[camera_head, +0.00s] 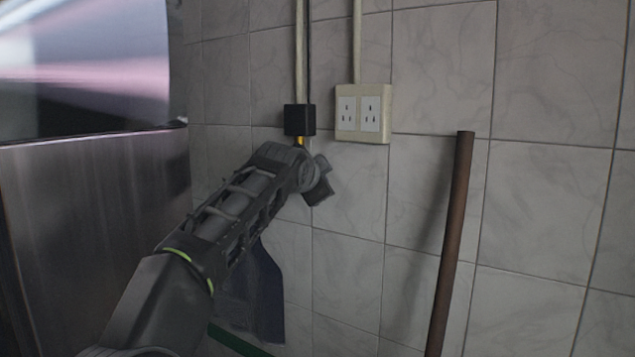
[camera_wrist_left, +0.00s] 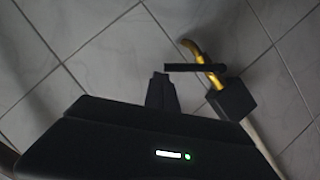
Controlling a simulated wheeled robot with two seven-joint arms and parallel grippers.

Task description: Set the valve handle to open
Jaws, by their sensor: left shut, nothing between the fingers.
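The valve shows in the left wrist view as a yellow pipe (camera_wrist_left: 206,62) below a black box (camera_wrist_left: 232,99), with a thin black bar, the valve handle (camera_wrist_left: 190,68), lying crosswise over the pipe. In the head view only the black box (camera_head: 300,120) and a bit of yellow pipe (camera_head: 300,141) show; my left arm hides the handle. My left gripper (camera_wrist_left: 160,77) is shut and empty, its tip close to the handle's free end; whether they touch I cannot tell. It also shows in the head view (camera_head: 322,186), just below the box. My right gripper is out of view.
A socket panel (camera_head: 363,114) is on the tiled wall right of the black box. A brown pole (camera_head: 452,240) stands at the right. A metal cabinet (camera_head: 95,220) is at the left. A dark hanging sheet (camera_head: 262,295) is partly behind my arm.

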